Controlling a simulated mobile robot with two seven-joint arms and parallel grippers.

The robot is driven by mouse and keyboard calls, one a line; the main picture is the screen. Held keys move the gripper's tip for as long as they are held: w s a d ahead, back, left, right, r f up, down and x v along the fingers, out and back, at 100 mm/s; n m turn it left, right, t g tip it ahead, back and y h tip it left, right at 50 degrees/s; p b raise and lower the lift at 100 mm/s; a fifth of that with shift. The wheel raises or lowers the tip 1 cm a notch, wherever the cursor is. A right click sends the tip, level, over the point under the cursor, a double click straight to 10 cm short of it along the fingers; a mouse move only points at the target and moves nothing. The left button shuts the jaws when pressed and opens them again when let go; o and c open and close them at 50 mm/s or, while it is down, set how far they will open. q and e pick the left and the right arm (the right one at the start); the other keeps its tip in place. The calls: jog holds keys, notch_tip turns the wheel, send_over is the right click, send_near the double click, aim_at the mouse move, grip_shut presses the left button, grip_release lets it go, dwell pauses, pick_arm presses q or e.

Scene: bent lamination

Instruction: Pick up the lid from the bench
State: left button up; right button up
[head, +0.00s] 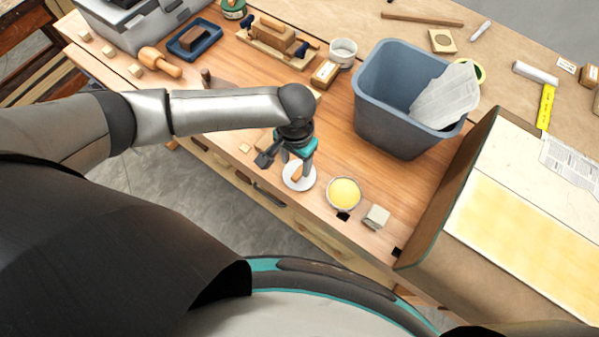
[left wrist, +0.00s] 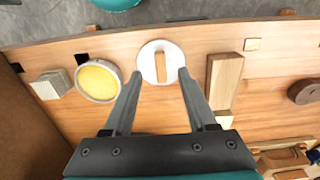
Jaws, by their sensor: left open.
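The lid, a white round disc with a wooden bar handle, lies flat on the wooden bench (head: 330,140) near its front edge. It shows in the head view (head: 290,184) partly behind my gripper, and fully in the left wrist view (left wrist: 150,72). My left gripper (head: 299,170) is open above the lid. In the left wrist view (left wrist: 158,75) its two fingertips appear on either side of the handle's near end, with nothing held; I cannot tell whether they touch the lid. My right gripper is not in view.
A round tin with yellow contents (head: 344,194) and a small pale block (head: 376,217) stand right of the lid. A blue-grey bin (head: 385,110) stands behind, a large box (head: 450,190) at right. In the wrist view a wooden block (left wrist: 225,80) is close beside the lid.

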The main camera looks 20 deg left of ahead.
aim_at(298, 173)
pick_arm(q)
jog(key=shift+w+d+f+b, duration=0.1)
jog(key=shift+w+f+b, duration=0.1)
jog(key=shift+f, duration=1.15)
jog(key=shift+w+d+f+b, duration=0.1)
jog(key=shift+w+f, duration=0.05)
jog(key=shift+f, duration=1.15)
jog(key=shift+a+f, duration=0.1)
jog(key=shift+f, duration=0.4)
jog(key=shift+c, duration=0.2)
grip_shut()
